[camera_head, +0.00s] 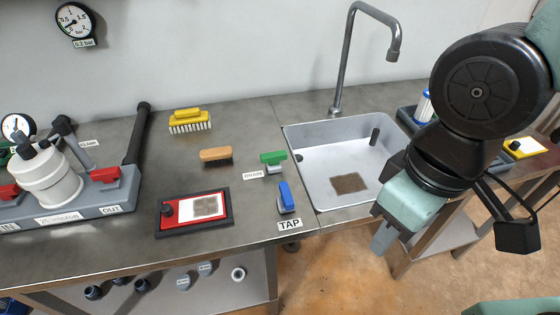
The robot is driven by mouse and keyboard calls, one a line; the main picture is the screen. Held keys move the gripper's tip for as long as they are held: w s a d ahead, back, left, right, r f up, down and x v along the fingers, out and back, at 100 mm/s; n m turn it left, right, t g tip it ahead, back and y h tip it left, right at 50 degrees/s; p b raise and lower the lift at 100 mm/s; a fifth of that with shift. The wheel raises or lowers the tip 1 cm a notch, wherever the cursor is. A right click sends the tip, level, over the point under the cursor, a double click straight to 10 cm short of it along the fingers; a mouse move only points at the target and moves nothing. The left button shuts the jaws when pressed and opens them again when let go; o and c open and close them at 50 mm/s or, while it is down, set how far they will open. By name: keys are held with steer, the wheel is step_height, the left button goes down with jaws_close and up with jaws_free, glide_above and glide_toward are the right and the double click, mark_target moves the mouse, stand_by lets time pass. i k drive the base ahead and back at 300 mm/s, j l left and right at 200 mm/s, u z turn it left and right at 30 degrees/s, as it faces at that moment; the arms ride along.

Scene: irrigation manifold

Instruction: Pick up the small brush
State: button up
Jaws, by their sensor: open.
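Two brushes lie on the grey metal worktop. The smaller-looking one has a tan wooden back and dark bristles (216,155) and rests bristles down near the middle. A larger yellow brush with pale bristles (190,121) stands behind it, nearer the wall. My gripper (383,240) hangs at the right, in front of the sink's front right corner, pointing down. It is open and well apart from both brushes. Its far finger is mostly hidden, and I see nothing held.
A red tray in a dark frame (182,222) bears a brownish patch. Green (272,158) and blue (287,198) valve handles stand near the sink (320,196), which has a tall faucet (344,60). A white filter housing (45,180) sits left. Bare worktop surrounds the wooden brush.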

mark_target(218, 153)
steer(key=i+j+u, duration=0.15)
steer(key=j+u, duration=0.2)
steer(key=i+j+u, duration=0.2)
steer(key=j+u, duration=0.15)
steer(key=i+j+u, duration=0.35)
steer(key=k+l, duration=0.1)
